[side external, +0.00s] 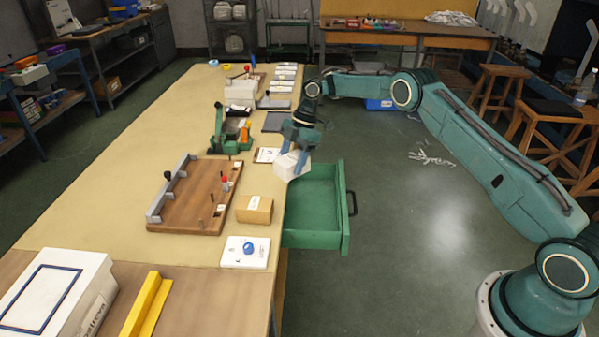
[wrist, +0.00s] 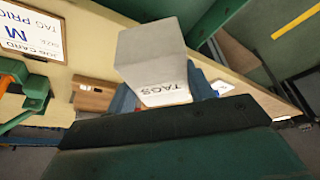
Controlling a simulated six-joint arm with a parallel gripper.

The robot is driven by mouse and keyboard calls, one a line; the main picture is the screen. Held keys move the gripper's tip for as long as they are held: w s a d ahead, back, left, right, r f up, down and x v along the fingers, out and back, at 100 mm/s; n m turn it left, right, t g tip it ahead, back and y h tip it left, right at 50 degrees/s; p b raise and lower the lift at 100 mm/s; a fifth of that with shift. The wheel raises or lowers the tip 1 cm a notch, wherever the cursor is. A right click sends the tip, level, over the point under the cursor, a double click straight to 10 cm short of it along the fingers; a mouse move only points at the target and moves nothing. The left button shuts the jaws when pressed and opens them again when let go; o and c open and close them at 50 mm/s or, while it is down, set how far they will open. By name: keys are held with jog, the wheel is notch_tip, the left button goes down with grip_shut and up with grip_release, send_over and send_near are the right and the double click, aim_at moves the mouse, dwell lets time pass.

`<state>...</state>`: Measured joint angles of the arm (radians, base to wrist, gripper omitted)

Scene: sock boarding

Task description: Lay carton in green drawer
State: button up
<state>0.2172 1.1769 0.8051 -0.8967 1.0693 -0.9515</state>
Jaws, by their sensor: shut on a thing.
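A white carton (side external: 291,166) is held, tilted, between the fingers of my gripper (side external: 295,150) in the side view. In the wrist view the carton (wrist: 158,50) shows a face lettered "TAGS", with my gripper (wrist: 165,98) shut on it; the fingertips are partly hidden. The green drawer (side external: 316,239) is pulled out from the table's right side, and the inside that shows looks empty. The carton appears above the drawer's far, table-side corner, near the table edge; its exact height cannot be told.
A brown box (side external: 254,209) and a white card with a blue knob (side external: 246,252) lie on the table near the drawer. A wooden board (side external: 196,205) with a grey rail is farther left. The drawer's dark handle (side external: 351,203) sticks out right, over open floor.

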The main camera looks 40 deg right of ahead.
jog(key=s+d+f+n+g+h, duration=0.1)
jog(key=s+d+f+n+g, duration=0.1)
jog(key=s+d+n, duration=0.4)
jog(key=shift+s+d+f+n+g, duration=0.2)
jog(key=shift+s+n+g, duration=0.55)
jog(key=shift+n, duration=0.85)
jog(key=shift+s, duration=0.15)
jog(key=shift+f, duration=0.1)
notch_tip(320, 180, down, 8)
jog(key=shift+f, duration=0.45)
